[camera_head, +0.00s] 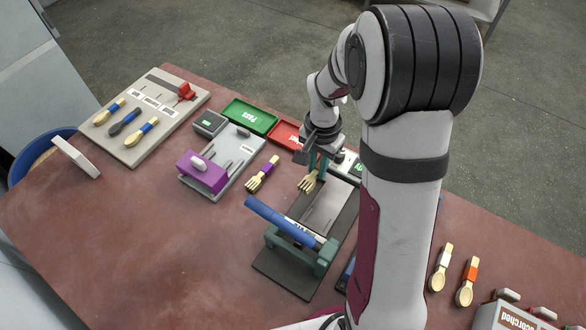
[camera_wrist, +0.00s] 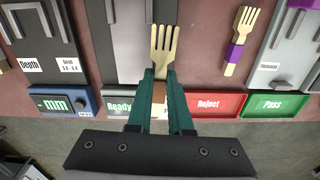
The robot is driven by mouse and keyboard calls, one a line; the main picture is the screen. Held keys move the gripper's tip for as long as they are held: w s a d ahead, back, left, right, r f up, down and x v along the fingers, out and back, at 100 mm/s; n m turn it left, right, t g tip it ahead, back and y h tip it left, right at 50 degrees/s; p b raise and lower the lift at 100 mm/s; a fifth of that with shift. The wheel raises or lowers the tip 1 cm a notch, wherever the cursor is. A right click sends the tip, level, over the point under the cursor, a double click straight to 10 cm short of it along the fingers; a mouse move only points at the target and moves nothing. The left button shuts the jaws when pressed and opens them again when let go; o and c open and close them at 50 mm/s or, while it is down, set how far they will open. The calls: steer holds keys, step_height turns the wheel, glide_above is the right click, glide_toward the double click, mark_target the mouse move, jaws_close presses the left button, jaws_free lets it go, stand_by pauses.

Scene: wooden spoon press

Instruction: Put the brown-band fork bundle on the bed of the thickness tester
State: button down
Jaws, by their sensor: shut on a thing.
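My gripper (camera_head: 318,165) is shut on the brown-band fork bundle (camera_head: 308,183). In the wrist view the teal fingers (camera_wrist: 160,100) pinch its brown band, and the pale fork tines (camera_wrist: 164,45) point away from my wrist. The bundle is over the far end of the dark blue-handled press (camera_head: 322,208); I cannot tell its height. A grey-bed device with a purple clamp (camera_head: 203,175) stands to the left. Its small label (camera_wrist: 268,66) is too blurred to read surely, so I cannot tell which device is the thickness tester.
A purple-band fork bundle (camera_head: 262,175) lies between the two devices. The green Pass tray (camera_head: 250,116) and red Reject tray (camera_head: 287,134) stand behind. A board with spoons (camera_head: 140,118) is at the left. A device labelled Depth (camera_wrist: 30,64) stands beside the press. The front left table is clear.

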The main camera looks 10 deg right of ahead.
steer(key=s+d+r, duration=0.2)
steer(key=d, duration=0.2)
glide_above(228, 152)
steer(key=shift+n, duration=0.4)
steer(key=f, duration=0.4)
steer(key=shift+d+f, duration=0.25)
steer(key=shift+w+a+f, duration=0.1)
steer(key=shift+a+f, duration=0.05)
steer(key=shift+a, duration=0.1)
steer(key=shift+f, duration=2)
steer(key=c, duration=0.8)
jaws_free()
steer(key=shift+f, duration=0.1)
steer(key=shift+c, duration=0.2)
